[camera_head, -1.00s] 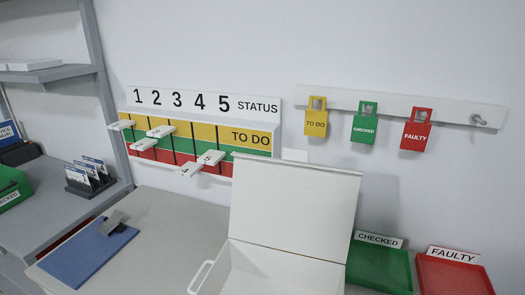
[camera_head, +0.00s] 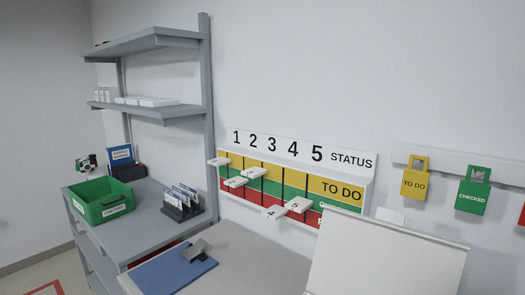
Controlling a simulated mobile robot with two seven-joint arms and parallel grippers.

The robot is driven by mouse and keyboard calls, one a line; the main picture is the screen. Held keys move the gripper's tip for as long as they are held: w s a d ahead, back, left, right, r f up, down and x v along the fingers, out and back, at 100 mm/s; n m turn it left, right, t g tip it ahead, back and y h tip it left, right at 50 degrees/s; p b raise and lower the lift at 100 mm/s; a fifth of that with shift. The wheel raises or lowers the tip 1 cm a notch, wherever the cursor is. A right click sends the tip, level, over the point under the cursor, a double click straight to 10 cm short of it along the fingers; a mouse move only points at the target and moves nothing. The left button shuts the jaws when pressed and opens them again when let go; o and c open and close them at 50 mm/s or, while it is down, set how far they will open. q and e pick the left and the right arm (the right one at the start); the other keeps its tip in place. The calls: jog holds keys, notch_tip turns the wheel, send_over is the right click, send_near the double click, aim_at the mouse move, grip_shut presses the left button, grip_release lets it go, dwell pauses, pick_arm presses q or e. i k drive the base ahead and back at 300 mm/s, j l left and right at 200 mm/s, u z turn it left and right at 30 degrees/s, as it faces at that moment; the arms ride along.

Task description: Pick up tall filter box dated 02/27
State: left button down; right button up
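Three small upright white boxes (camera_head: 101,94) stand at the left end of the middle shelf (camera_head: 165,112). Several flat white boxes (camera_head: 150,101) lie to their right on the same shelf. Any dates on these boxes are too small to read, so I cannot tell which is dated 02/27. Neither of my grippers is in view.
A green bin (camera_head: 102,203) and a card holder (camera_head: 183,203) stand on the grey lower shelf. A blue clipboard (camera_head: 170,270) lies on the table beside an open white lid (camera_head: 385,260). The status board (camera_head: 295,180) hangs on the wall.

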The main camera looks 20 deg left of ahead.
aim_at(113, 93)
jog(key=j, duration=0.55)
jog(key=k+j+z, duration=0.1)
jog(key=j, duration=0.45)
jog(key=j+z, duration=0.15)
jog(key=j, duration=0.6)
jog(key=j+z, duration=0.1)
jog(key=j, duration=0.65)
jog(key=k+j+z, duration=0.15)
jog(key=j, duration=0.55)
jog(key=j+z, duration=0.1)
jog(key=j, duration=0.65)
jog(key=k+j+z, duration=0.15)
jog(key=j, duration=0.55)
jog(key=j+z, duration=0.1)
jog(key=j, duration=0.65)
